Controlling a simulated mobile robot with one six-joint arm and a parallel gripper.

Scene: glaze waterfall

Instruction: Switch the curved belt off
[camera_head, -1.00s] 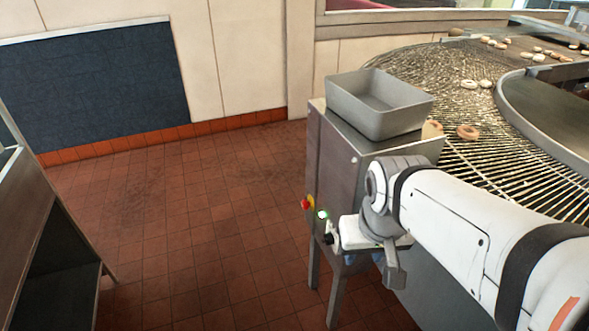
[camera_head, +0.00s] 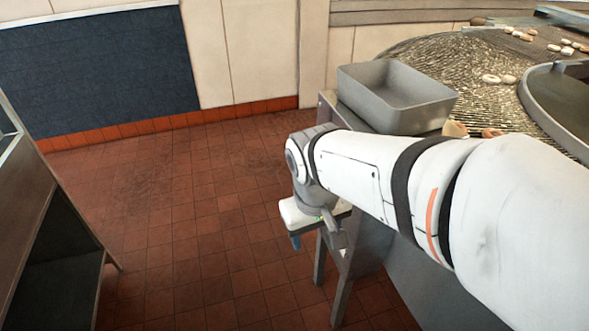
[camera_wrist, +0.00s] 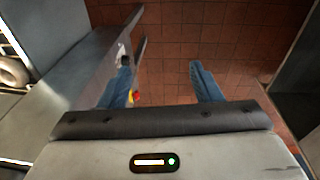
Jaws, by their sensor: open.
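The curved belt (camera_head: 440,52) is a wire-mesh conveyor at the upper right, carrying several doughnuts. The metal cabinet (camera_head: 345,150) stands at its near end. My gripper (camera_head: 318,238) is in front of the cabinet's left side, pointing down, and my arm hides the controls in the head view. In the wrist view my gripper (camera_wrist: 162,82) is open with nothing between its blue fingers. A red and yellow knob (camera_wrist: 136,97) shows close beside the left finger, partly hidden by it. A small dark and white part (camera_wrist: 121,53) shows above that finger; I cannot tell what it is.
A grey bin (camera_head: 395,97) stands on top of the cabinet. A dark metal stand (camera_head: 55,225) is at the left edge. The tiled floor (camera_head: 185,220) between stand and cabinet is clear. A dark blue panel (camera_head: 100,70) is on the wall.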

